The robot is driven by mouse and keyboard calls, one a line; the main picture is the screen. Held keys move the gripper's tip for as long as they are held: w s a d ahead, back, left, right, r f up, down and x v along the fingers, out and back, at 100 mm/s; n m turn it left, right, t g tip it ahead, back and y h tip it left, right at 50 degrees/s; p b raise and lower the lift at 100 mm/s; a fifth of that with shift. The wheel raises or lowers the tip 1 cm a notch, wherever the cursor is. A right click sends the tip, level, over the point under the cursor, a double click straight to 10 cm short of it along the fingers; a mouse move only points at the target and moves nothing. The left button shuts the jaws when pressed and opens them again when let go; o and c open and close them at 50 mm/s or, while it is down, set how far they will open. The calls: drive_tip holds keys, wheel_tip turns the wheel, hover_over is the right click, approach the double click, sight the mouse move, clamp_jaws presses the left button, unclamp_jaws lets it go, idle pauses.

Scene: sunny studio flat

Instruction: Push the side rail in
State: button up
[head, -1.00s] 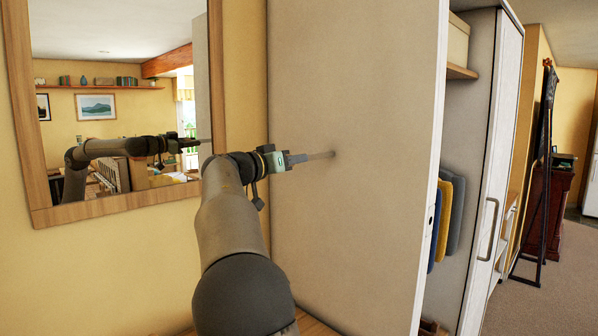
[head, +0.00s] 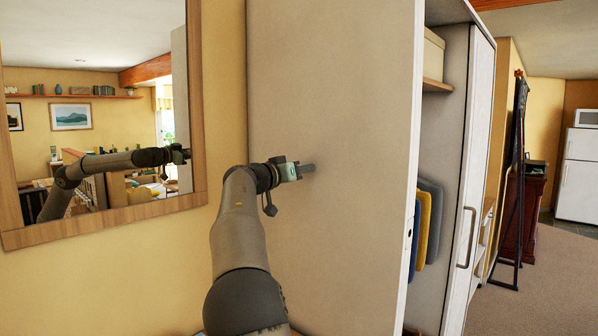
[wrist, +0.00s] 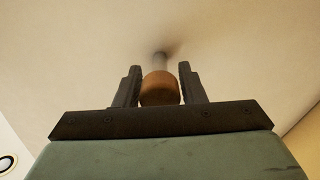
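The side rail is a short grey metal rod with a round wooden knob (wrist: 160,88) on its end. The rod stands out from the pale wardrobe side panel (head: 335,90), and only a short length shows between knob and panel in the wrist view. My gripper (head: 308,168) is close to the panel, pointing straight at it. In the head view the fingers hide the knob and most of the rod.
A wood-framed mirror (head: 197,120) hangs on the yellow wall left of the panel and reflects my arm. Right of the panel the wardrobe is open, with hanging cloths (head: 424,225) and a door with a handle (head: 467,238). Carpet floor (head: 545,285) is clear at the right.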

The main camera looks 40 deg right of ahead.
drive_tip(key=shift+o, duration=0.9)
drive_tip(key=shift+a+f, duration=0.1)
drive_tip(key=shift+a, duration=0.15)
drive_tip(key=s+a+b, duration=0.2)
drive_tip(key=a+b, duration=0.5)
drive_tip(key=a, duration=0.9)
drive_tip(key=shift+s+a, duration=0.25)
drive_tip(key=shift+a, duration=0.15)
